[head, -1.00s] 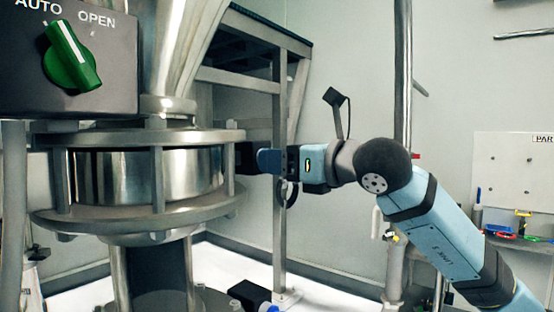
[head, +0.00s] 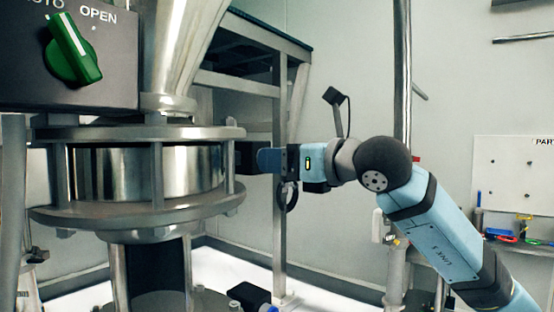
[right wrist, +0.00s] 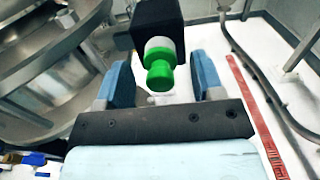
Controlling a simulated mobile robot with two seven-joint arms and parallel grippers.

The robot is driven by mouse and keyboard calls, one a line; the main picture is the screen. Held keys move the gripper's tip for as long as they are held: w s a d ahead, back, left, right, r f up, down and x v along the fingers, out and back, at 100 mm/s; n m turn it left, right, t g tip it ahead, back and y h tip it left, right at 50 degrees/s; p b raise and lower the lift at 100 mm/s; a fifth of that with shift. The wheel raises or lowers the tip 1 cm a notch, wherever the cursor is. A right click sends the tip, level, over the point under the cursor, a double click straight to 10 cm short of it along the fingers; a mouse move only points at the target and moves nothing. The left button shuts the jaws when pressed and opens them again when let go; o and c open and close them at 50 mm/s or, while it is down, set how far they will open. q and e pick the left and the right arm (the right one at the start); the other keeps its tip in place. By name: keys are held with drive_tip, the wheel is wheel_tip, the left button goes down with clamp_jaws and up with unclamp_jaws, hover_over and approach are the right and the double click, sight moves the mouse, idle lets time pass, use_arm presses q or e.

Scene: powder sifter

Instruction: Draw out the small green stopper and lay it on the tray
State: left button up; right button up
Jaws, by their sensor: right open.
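The small green stopper (right wrist: 160,72) sits in a white collar (right wrist: 158,46) on a black block (right wrist: 157,17) in the right wrist view. My right gripper (right wrist: 163,84) is open. Its blue fingers stand on either side of the stopper, with gaps visible on both sides. In the head view the right gripper (head: 268,160) is at the right side of the metal sifter (head: 120,215), beside the black block (head: 246,157). The stopper is hidden there. I cannot make out the tray for certain. My left gripper is not in view.
A grey control box (head: 110,70) with a large green knob (head: 72,50) is at upper left. A metal frame (head: 279,120) stands behind my right gripper. A dark box (head: 249,295) is low down. Coloured items (head: 520,230) lie by a white board (head: 510,175) at right.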

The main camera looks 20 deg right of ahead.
drive_tip(key=shift+b, duration=0.5)
drive_tip(key=shift+c, duration=0.4)
clamp_jaws()
